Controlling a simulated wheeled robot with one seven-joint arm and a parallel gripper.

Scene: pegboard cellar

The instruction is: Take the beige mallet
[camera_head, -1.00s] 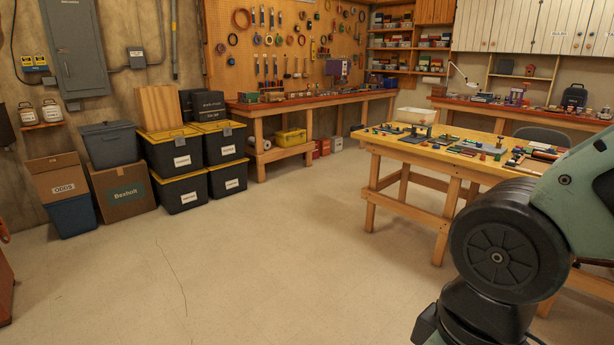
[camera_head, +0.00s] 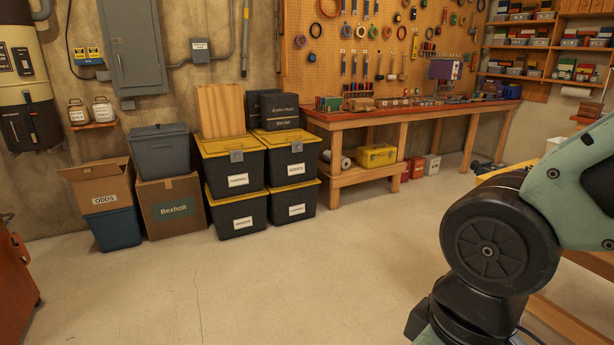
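I cannot make out the beige mallet for certain. Several long-handled tools (camera_head: 391,67) hang in a row on the pegboard (camera_head: 425,42) above the back workbench. They are too small to tell whether one is a mallet. My gripper is out of view. Only a thick part of my arm shows at the right, and it covers much of the near wooden table (camera_head: 488,178).
Black bins with yellow lids (camera_head: 232,163), a Bexholt box (camera_head: 172,204) and an ODDS box (camera_head: 103,186) stand along the left wall. The red-topped workbench (camera_head: 385,115) runs along the back. A red cabinet (camera_head: 14,275) is at the left edge. The middle floor is clear.

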